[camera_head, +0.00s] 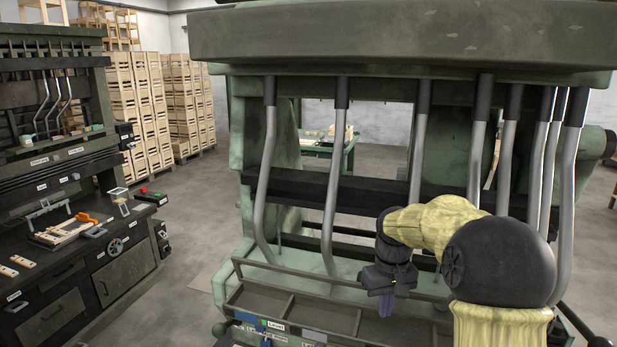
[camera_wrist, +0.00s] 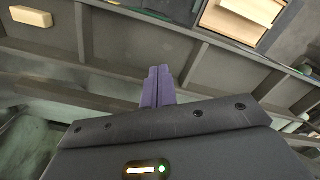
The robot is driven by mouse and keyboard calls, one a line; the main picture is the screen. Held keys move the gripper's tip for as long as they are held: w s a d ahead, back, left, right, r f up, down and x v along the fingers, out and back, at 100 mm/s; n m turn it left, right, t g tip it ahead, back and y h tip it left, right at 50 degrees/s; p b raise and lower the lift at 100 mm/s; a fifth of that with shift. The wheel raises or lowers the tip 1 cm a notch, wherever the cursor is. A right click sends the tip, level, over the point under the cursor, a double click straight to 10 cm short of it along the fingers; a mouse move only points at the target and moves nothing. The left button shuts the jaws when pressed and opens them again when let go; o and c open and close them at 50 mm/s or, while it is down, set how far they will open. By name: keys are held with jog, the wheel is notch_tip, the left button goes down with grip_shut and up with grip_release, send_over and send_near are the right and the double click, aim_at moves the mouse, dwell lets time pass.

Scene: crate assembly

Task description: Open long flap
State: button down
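My gripper (camera_head: 386,304) hangs pointing down over the compartmented metal trough at the front of the large green machine (camera_head: 236,150). In the wrist view its purple fingers (camera_wrist: 158,86) lie side by side with no clear gap, and nothing shows between them. Dark dividers of the trough (camera_wrist: 82,32) pass beyond the fingertips. I cannot single out a long flap with certainty in either view. A wooden box-like piece (camera_wrist: 228,23) shows at the upper right of the wrist view, and a small wooden block (camera_wrist: 31,16) at the upper left.
Several bent grey tubes (camera_head: 333,185) come down from the machine's top around my arm. A dark workbench (camera_head: 75,250) with an orange-handled tool (camera_head: 88,218) stands at the left. Stacked wooden crates (camera_head: 133,110) are behind it. Open floor (camera_head: 185,250) lies between bench and machine.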

jog(key=shift+s+a, duration=0.3)
jog(key=shift+s, duration=0.6)
dwell(0.4)
notch_tip(320, 180, up, 8)
jog(key=p, duration=0.6)
dwell(0.4)
